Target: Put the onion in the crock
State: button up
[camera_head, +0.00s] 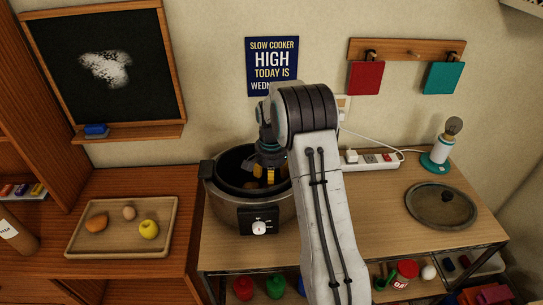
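The crock is the dark inner pot (232,165) of a slow cooker (281,211) on the wooden counter, with its lid off. My gripper (264,178) points down into the crock's mouth from above. Yellow-orange patches show at its fingertips; I cannot tell whether they are the fingers, a held thing or food in the pot. My arm hides the crock's right side. No onion can be named for sure: a tray at left holds an orange-brown roundish item (97,223), a small tan item (129,212) and a yellow round item (149,229).
The wooden tray (160,250) lies on a lower-left surface. A glass lid (441,206) lies at the counter's right, with a bulb lamp (440,148) behind it. A white power strip (371,160) and cord run along the wall. Counter between my arm and the lid is clear.

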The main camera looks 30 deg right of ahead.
jog(key=shift+r, duration=0.8)
jog(key=shift+r+b, duration=0.25)
jog(key=shift+b, duration=0.8)
jog(key=s+a+r+n+t+b, duration=0.1)
jog(key=s+a+r+b, duration=0.15)
jog(key=r, duration=0.35)
jog(key=s+a+r+n+b, duration=0.1)
jog(key=s+r+b, duration=0.15)
jog(key=r, duration=0.45)
jog(key=s+a+f+n+t, duration=0.1)
jog(key=s+a+n, duration=0.3)
jog(key=s, duration=0.7)
jog(key=s+a+f+n+t, duration=0.2)
jog(key=s+a+f+n, duration=0.2)
jog(key=s, duration=0.8)
jog(key=shift+s+a+n, duration=0.2)
jog(key=shift+s+n, duration=0.1)
jog(key=shift+n, duration=0.4)
jog(key=shift+d, duration=0.1)
